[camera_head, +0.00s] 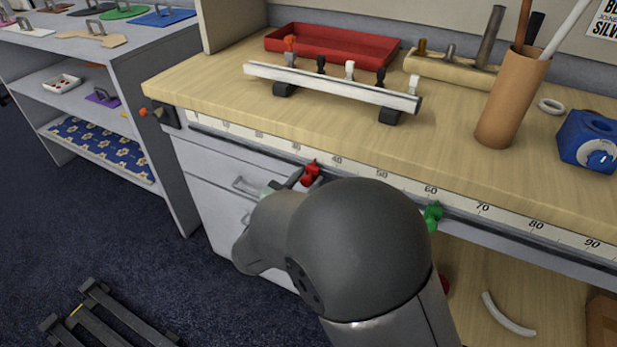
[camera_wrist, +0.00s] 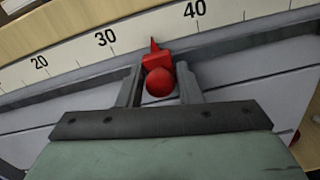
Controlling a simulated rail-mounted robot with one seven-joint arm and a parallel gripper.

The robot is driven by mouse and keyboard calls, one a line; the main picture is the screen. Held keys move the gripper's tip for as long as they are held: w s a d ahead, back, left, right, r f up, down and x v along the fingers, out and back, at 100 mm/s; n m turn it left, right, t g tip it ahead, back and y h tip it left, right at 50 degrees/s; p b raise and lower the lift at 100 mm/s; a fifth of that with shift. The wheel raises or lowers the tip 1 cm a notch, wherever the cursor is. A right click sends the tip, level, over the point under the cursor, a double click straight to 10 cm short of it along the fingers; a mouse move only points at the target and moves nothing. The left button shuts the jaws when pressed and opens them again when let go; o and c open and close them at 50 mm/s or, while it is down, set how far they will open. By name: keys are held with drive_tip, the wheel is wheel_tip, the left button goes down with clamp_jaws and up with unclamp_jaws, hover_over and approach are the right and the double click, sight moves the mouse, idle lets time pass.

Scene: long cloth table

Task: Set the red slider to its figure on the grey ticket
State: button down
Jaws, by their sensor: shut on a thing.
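The red slider (camera_wrist: 158,82) sits on the scale rail (camera_wrist: 75,62) along the bench's front edge. In the wrist view its pointer stands about midway between 30 and 40. My gripper (camera_wrist: 157,74) is shut on the slider's red knob, with one finger on each side. In the head view the red slider (camera_head: 311,173) shows just left of the 40 mark, and my gripper (camera_head: 292,181) is partly hidden behind my arm. No grey ticket can be made out. A white card (camera_head: 604,20) with dark print is cut off at the top right.
A green slider (camera_head: 432,216) sits on the same rail near 60. A drawer handle (camera_head: 246,187) is below the rail, left of my gripper. The bench top holds a hook rack (camera_head: 335,88), red tray (camera_head: 330,47), cardboard tube (camera_head: 512,100) and blue device (camera_head: 588,140).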

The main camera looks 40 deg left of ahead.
idle(0.3)
drive_tip(key=c, duration=1.2)
unclamp_jaws()
drive_tip(key=shift+o, duration=0.2)
drive_tip(key=s+d+p, duration=0.1)
drive_tip(key=s+d, duration=0.2)
drive_tip(key=s, duration=1.4)
drive_tip(key=shift+s, duration=0.15)
